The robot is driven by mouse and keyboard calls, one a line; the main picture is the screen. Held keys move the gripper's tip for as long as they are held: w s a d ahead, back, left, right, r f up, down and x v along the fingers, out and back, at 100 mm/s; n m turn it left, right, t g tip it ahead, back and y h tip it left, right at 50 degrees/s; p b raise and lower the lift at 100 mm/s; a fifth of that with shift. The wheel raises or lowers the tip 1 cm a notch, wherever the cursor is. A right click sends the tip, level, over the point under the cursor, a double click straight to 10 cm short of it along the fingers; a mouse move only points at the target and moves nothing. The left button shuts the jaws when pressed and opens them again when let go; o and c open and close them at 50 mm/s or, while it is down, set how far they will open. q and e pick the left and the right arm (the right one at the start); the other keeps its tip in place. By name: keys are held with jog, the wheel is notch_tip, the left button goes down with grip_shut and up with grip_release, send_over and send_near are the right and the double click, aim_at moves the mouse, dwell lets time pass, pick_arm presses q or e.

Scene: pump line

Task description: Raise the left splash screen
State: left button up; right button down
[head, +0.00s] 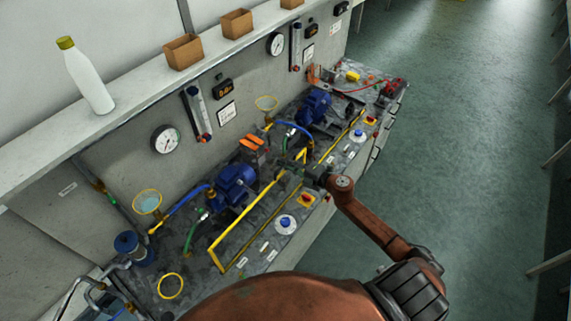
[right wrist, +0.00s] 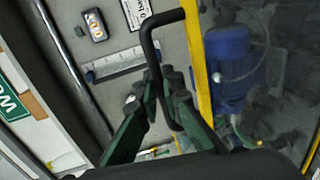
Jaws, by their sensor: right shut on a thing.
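The left splash screen (head: 246,221) is a clear panel with a yellow frame, in front of the left blue pump motor (head: 236,182) in the head view. In the right wrist view its yellow edge (right wrist: 197,60) runs down the picture, and a black bar handle (right wrist: 147,40) stands out beside it. My right gripper (right wrist: 163,82) is shut on this handle, with its green fingers on either side of the bar. In the head view my right gripper (head: 302,172) is at the screen's right end, small and partly hard to make out. My left gripper is not in view.
A second yellow-framed screen (head: 345,135) stands by the right blue motor (head: 314,106). Blue knobs (head: 286,223) and red-and-yellow switches (head: 306,200) line the bench front. A shelf (head: 130,112) above carries a white bottle (head: 86,77) and brown boxes (head: 183,52). The green floor (head: 450,150) is clear.

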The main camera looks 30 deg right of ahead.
jog(key=shift+r, duration=0.45)
jog(key=shift+w+d, duration=0.1)
jog(key=c, duration=2.1)
grip_release()
jog(key=shift+s, duration=0.35)
jog(key=v, duration=1.1)
jog(key=shift+s+d+r, duration=0.1)
jog(key=shift+s+d, duration=0.05)
jog(key=shift+d, duration=0.05)
